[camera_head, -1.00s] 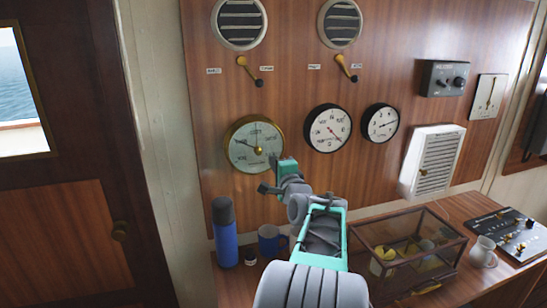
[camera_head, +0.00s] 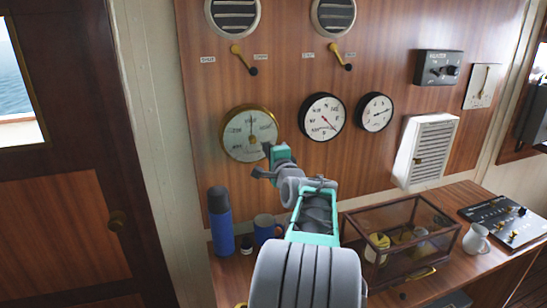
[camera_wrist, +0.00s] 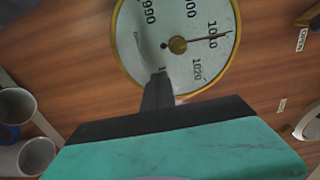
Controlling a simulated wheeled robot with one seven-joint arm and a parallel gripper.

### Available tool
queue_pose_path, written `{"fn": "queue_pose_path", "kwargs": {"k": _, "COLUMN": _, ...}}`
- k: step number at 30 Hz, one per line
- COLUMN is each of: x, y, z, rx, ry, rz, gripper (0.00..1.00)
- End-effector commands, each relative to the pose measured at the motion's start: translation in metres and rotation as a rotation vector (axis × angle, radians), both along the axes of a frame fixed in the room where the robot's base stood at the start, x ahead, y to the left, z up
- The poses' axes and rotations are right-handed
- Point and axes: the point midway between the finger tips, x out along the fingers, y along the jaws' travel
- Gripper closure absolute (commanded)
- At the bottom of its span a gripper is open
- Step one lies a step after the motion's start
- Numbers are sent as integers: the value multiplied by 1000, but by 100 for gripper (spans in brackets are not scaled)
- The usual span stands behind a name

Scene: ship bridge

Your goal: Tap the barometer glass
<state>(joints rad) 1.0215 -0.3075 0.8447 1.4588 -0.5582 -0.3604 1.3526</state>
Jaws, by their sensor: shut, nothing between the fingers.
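The barometer (camera_head: 236,124) is a round, white-faced gauge with a brass rim on the wood wall panel, left of two black-rimmed dials. In the wrist view its face (camera_wrist: 200,20) fills the top middle, with a brass hub and a thin dark needle near 1010. My gripper (camera_head: 267,152) is at the barometer's lower right edge. In the wrist view the dark fingers of my gripper (camera_wrist: 160,76) are together, empty, and overlap the lower part of the face. I cannot tell whether the tips touch the glass.
A blue bottle (camera_head: 220,225) and a blue mug (camera_head: 264,229) stand on the counter below. A glass display case (camera_head: 400,215) is right of my arm. A white louvred box (camera_head: 427,150) and the black-rimmed dials (camera_head: 323,117) are on the wall to the right.

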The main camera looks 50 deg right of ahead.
Motion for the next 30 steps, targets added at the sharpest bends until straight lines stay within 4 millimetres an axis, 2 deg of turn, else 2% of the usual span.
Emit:
{"fn": "queue_pose_path", "kwargs": {"k": 1, "x": -1, "y": 3, "z": 7, "rx": -12, "ry": -12, "rz": 4, "gripper": 100}}
{"fn": "queue_pose_path", "kwargs": {"k": 5, "x": -17, "y": 13, "z": 7, "rx": -14, "ry": -13, "rz": 0, "gripper": 100}}
{"fn": "queue_pose_path", "kwargs": {"k": 12, "x": -68, "y": 39, "z": 2, "rx": -9, "ry": -9, "rz": -10, "gripper": 100}}
{"fn": "queue_pose_path", "kwargs": {"k": 18, "x": -100, "y": 65, "z": 2, "rx": -7, "ry": -6, "rz": 4, "gripper": 100}}
{"fn": "queue_pose_path", "kwargs": {"k": 22, "x": -111, "y": 72, "z": 3, "rx": -6, "ry": -6, "rz": 5, "gripper": 100}}
{"fn": "queue_pose_path", "kwargs": {"k": 30, "x": -115, "y": 73, "z": 4, "rx": -4, "ry": -5, "rz": 6, "gripper": 100}}
